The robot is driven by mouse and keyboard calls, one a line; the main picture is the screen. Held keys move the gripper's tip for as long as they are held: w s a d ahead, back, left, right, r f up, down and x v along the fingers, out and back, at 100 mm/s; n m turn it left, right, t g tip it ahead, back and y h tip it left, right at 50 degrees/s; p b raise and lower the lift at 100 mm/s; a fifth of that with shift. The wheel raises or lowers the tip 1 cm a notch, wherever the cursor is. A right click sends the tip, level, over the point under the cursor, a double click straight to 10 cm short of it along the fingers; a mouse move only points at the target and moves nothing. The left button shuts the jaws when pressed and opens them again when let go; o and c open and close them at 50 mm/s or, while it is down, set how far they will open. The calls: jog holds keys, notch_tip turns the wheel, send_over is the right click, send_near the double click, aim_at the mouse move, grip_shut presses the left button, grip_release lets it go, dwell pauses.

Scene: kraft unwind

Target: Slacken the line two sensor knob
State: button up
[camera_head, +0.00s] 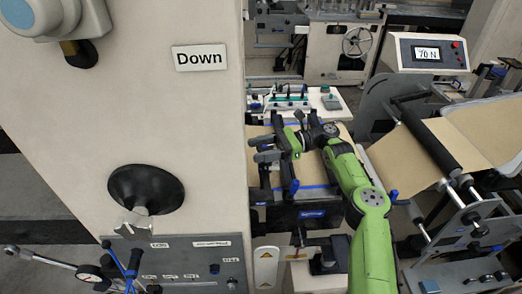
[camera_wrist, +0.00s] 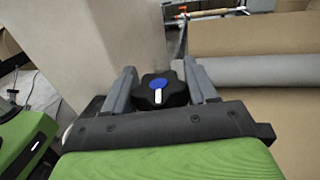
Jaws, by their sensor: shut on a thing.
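The sensor knob (camera_wrist: 160,92) is black and lobed, with a blue centre and a white pointer mark, seen in the wrist view. The white mark points toward the bottom of that picture. My gripper (camera_wrist: 158,90) is shut on the knob, with one grey finger on each side of it. In the head view my gripper (camera_head: 261,149) is at the end of my green arm, left of the arm and close to the large beige panel. The knob cannot be made out there, and no line label is readable near it.
The beige panel (camera_head: 215,120) with a "Down" sign (camera_head: 200,58) stands close left of my gripper. A display box (camera_head: 430,53) reads 70 N at upper right. Brown kraft web (camera_head: 425,155) runs over a black roller (camera_head: 430,138) to the right of my arm.

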jog(key=shift+s+f+n+g, duration=0.1)
jog(key=shift+f+n+g, duration=0.2)
jog(key=shift+g, duration=0.3)
jog(key=o, duration=0.7)
jog(key=shift+o, duration=1.4)
jog(key=shift+s+r, duration=0.1)
jog(key=shift+r, duration=0.05)
